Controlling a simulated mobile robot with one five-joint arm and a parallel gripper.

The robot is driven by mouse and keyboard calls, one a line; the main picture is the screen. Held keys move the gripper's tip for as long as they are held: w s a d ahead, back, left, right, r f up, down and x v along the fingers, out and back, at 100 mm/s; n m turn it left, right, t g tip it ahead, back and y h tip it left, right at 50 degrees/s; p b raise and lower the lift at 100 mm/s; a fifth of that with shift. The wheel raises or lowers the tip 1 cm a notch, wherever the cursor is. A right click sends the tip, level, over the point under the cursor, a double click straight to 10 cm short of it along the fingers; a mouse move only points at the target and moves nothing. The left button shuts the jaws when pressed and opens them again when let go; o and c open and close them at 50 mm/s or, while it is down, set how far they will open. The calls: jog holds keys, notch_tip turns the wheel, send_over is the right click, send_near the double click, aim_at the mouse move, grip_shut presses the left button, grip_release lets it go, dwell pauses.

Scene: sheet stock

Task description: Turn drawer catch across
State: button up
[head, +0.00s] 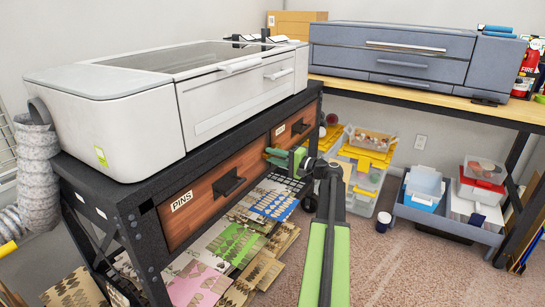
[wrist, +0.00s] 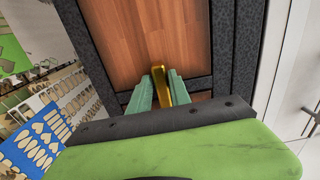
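The drawer catch (wrist: 158,75) shows in the wrist view as a narrow brass-coloured bar in front of the wooden drawer front (wrist: 150,30), close to its dark frame. My gripper (wrist: 160,85) has one pale green finger on each side of the catch. Whether both fingers press on it is unclear. In the head view my gripper (head: 272,156) is at the workbench front, between the drawer marked PINS (head: 205,195) and the drawer farther along (head: 290,130). The catch cannot be made out there. Both drawers look shut.
A large white machine (head: 170,90) stands on the dark bench. Sheets and cut pieces (head: 230,240) lie on the shelf below. Plastic bins (head: 365,160) and a grey cart (head: 450,215) stand beyond my arm. Carpet (head: 400,265) is clear at the right.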

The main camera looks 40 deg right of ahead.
jog(key=shift+o, duration=1.4)
jog(key=shift+d, duration=0.1)
jog(key=v, duration=1.7)
jog(key=shift+s, duration=0.2)
